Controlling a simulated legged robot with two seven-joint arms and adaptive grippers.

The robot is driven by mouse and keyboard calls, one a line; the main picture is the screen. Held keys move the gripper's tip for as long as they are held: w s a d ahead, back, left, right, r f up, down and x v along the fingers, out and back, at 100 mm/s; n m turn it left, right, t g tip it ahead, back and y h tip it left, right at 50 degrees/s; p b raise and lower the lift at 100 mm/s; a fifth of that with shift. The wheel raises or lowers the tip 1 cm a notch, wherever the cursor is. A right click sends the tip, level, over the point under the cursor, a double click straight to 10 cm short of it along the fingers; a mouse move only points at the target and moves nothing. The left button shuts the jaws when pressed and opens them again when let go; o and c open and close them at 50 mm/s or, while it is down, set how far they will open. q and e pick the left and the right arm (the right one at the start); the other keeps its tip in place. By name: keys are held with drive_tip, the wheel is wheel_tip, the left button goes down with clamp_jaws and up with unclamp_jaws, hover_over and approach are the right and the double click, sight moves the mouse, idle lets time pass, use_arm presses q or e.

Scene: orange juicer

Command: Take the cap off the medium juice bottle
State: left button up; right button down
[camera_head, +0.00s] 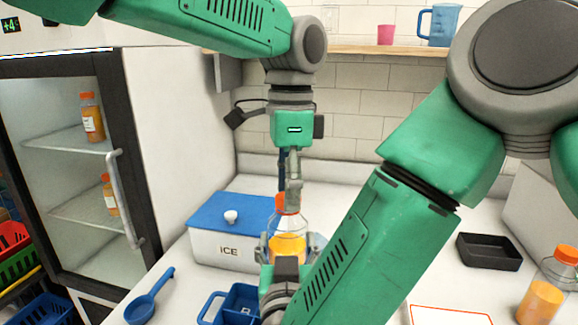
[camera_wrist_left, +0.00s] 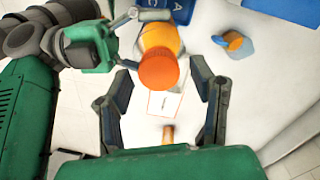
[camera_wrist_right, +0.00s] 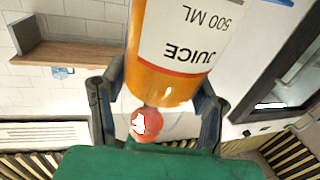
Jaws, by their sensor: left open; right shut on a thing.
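The juice bottle (camera_head: 287,243) has a clear body, orange juice and an orange cap (camera_head: 285,204). Its label reads JUICE 500 ML in the right wrist view (camera_wrist_right: 180,50). My right gripper (camera_head: 287,262) is shut around the bottle's body and partly hides its lower part. My left gripper (camera_head: 291,180) points down from above, at the cap. In the left wrist view the orange cap (camera_wrist_left: 158,70) lies between the open fingers, with a visible gap on the right side. The cap is on the bottle.
A white ICE box (camera_head: 215,247) with a blue lid stands behind left. A blue ladle (camera_head: 142,307) and blue caddy (camera_head: 238,305) lie in front. A black tray (camera_head: 489,251) and another capped bottle (camera_head: 545,295) stand at right.

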use_arm(q)
drive_tip(key=shift+f, duration=0.45)
clamp_jaws()
drive_tip(key=n, duration=0.6)
drive_tip(key=shift+o, duration=0.4)
unclamp_jaws()
